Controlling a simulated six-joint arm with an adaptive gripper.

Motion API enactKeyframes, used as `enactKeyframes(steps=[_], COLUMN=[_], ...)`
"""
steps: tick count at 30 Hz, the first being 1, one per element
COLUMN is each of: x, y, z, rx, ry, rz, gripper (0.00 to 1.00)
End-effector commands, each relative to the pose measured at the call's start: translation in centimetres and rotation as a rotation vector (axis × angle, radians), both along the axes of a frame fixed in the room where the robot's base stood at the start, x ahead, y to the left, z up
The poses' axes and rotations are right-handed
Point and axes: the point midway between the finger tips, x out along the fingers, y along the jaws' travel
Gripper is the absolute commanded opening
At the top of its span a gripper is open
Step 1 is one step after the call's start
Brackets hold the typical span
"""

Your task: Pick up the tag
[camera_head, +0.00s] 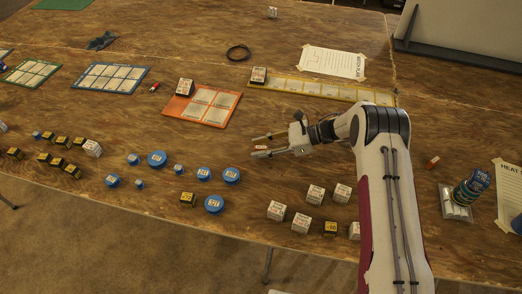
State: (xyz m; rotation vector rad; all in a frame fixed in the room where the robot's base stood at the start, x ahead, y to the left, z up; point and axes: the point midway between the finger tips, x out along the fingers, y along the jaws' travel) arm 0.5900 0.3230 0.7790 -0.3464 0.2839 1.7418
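A small white and orange-red piece (261,147), which may be the tag, lies on the wooden table. It is too small to read. My gripper (257,146) points left, low over the middle of the table. Its two fingers are spread apart, and the small piece appears between them in the picture. No finger visibly touches it. I cannot tell how high the fingers are above the table.
An orange board (186,108) lies behind my gripper, and a yellow strip (345,93) behind my arm. Blue round caps (157,159) and yellow-black blocks (188,199) lie to the left. White cubes (300,222) stand in front. Bare wood surrounds the fingers.

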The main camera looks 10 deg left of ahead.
Motion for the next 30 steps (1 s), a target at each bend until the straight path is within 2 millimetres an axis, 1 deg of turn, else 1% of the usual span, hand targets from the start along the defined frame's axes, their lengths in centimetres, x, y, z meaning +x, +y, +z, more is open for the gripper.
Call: enactKeyframes(steps=[6, 7, 10, 23, 26, 30], x=[0.0, 0.0, 0.0, 0.0, 0.0, 0.0], y=[0.0, 0.0, 0.0, 0.0, 0.0, 0.0], z=[0.0, 0.0, 0.0, 0.1, 0.4, 1.3], rx=[0.0, 0.0, 0.0, 0.0, 0.0, 0.0], ry=[0.0, 0.0, 0.0, 0.0, 0.0, -0.001], rz=[0.0, 0.0, 0.0, 0.0, 0.0, -0.001], gripper=[0.31, 0.26, 0.0, 0.0, 0.0, 0.0])
